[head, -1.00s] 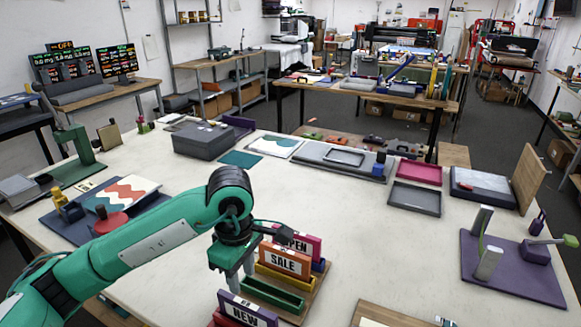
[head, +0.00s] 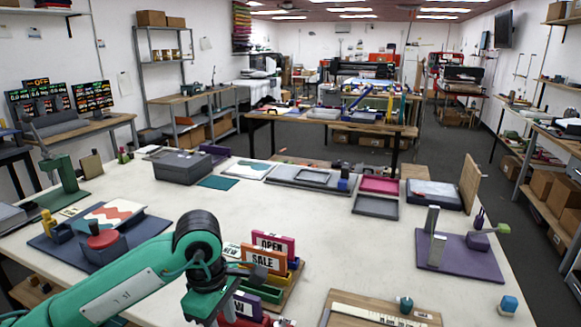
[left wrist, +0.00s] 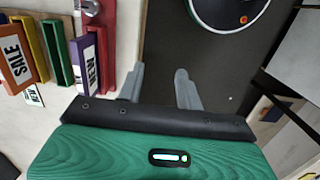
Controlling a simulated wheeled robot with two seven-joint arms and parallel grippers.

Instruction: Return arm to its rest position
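My left arm (head: 130,285) comes in from the left in the head view. Its wrist sits low, in front of and left of the sign stands; its fingertips are hidden there. In the left wrist view the two grey fingers (left wrist: 158,85) are apart with nothing between them, beyond the table's edge and above dark flooring. The signs stand beside the gripper: a pink OPEN sign (head: 273,242), an orange SALE sign (head: 264,260) and a purple NEW sign (left wrist: 90,65). My right gripper does not show.
The white table (head: 340,240) has clear room in the middle. A purple mat (head: 460,262) with grey uprights lies at right. A grey box (head: 182,168) and a blue mat (head: 60,240) with a red-handled thing lie at left.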

